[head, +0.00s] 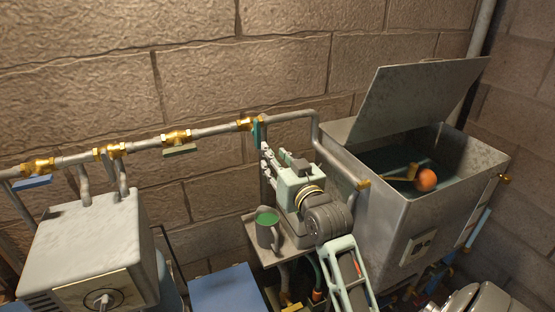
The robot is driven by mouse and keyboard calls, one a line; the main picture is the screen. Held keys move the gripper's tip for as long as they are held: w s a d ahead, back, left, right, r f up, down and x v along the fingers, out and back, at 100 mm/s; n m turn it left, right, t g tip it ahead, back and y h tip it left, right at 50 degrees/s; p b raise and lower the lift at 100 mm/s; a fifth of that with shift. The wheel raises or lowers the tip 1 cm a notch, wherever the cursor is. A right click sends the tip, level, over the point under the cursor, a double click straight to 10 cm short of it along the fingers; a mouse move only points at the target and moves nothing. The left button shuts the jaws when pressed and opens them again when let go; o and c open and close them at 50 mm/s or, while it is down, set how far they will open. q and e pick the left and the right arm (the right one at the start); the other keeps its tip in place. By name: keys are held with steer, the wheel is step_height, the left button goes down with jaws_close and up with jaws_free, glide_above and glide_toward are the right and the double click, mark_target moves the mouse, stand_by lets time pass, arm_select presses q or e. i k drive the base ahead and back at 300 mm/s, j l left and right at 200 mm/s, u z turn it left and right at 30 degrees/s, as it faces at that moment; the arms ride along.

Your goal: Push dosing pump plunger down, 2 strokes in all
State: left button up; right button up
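My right gripper (277,158) is above a small grey shelf (296,251), close to the wall pipe. Its arm comes up from the bottom of the head view. The fingers point away to the upper left, and I cannot tell how far apart they are. I cannot make out the dosing pump or its plunger; the gripper and wrist cover much of the space over the shelf. I cannot tell whether the gripper touches anything. A grey jug (266,235) with green liquid stands upright on the shelf, just below and left of the gripper. My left gripper is not in view.
A metal tank (388,225) with a raised lid (420,95) and an orange ball (426,180) stands right of my arm. A wall pipe (217,130) with brass valves runs behind. A grey box (88,245) stands left, a blue surface (225,290) at bottom centre.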

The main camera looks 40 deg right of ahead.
mark_target(295, 155)
steer(key=z, duration=1.3)
